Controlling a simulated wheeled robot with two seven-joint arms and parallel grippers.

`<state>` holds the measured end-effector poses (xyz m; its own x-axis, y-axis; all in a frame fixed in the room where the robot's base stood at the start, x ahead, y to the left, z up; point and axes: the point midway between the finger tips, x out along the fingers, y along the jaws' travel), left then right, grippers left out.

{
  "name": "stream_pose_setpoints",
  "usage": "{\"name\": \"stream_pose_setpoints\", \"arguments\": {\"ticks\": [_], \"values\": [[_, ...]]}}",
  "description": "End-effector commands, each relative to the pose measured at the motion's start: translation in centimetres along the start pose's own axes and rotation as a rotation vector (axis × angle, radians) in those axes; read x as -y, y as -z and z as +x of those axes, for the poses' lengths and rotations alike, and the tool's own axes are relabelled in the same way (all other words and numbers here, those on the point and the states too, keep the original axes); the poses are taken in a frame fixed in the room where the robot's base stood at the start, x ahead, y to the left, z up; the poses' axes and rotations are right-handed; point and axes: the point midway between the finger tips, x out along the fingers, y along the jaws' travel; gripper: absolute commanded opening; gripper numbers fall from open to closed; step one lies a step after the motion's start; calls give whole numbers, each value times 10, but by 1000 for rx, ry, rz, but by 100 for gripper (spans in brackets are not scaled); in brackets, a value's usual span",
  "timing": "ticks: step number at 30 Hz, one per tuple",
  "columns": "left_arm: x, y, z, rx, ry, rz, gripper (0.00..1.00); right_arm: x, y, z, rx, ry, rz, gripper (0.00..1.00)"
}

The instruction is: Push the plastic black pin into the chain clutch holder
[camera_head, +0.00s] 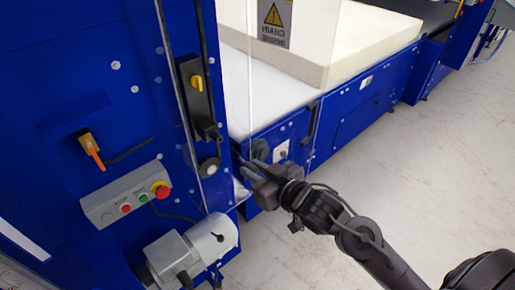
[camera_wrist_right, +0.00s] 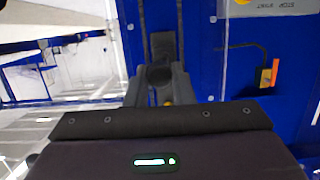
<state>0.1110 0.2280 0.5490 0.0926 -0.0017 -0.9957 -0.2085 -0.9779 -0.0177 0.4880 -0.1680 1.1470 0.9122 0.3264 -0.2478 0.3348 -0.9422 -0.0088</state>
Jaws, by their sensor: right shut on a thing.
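My right gripper (camera_head: 243,168) reaches in from the lower right, in front of the blue machine near its clear panel. In the right wrist view its two dark fingers (camera_wrist_right: 158,84) are closed around a small dark piece (camera_wrist_right: 158,75), which looks like the black pin. Fingers and piece are both dark, so its outline is hard to tell. A dark block (camera_wrist_right: 162,45) shows just beyond the fingertips against blue metal. I cannot tell whether the piece touches it, nor which part is the chain clutch holder. My left gripper is not in view.
A black plate with a yellow knob (camera_head: 197,84) is on the blue machine (camera_head: 60,60). Open floor (camera_head: 400,180) lies to the right.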

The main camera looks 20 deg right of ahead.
Motion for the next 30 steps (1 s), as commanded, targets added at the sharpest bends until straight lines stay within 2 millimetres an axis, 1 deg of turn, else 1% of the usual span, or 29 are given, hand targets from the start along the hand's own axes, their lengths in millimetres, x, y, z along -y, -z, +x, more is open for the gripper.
{"name": "stream_pose_setpoints", "arguments": {"ticks": [1, 5, 9, 17, 21, 25, 30], "values": [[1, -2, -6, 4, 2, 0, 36, -2, 8, 1, -1, 4, -2, 0], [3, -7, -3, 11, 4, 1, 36, -3, 10, 6, 0, 7, 1, 0], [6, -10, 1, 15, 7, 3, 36, -3, 12, 17, -3, 7, 1, 0], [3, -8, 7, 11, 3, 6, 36, -2, 18, 42, -2, 7, 0, 0], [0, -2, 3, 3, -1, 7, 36, -2, 22, 51, -1, 7, 1, 0], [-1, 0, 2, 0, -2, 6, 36, -2, 23, 58, 0, 7, 0, 0], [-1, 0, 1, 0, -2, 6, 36, -2, 23, 61, 0, 7, 0, 0]]}}
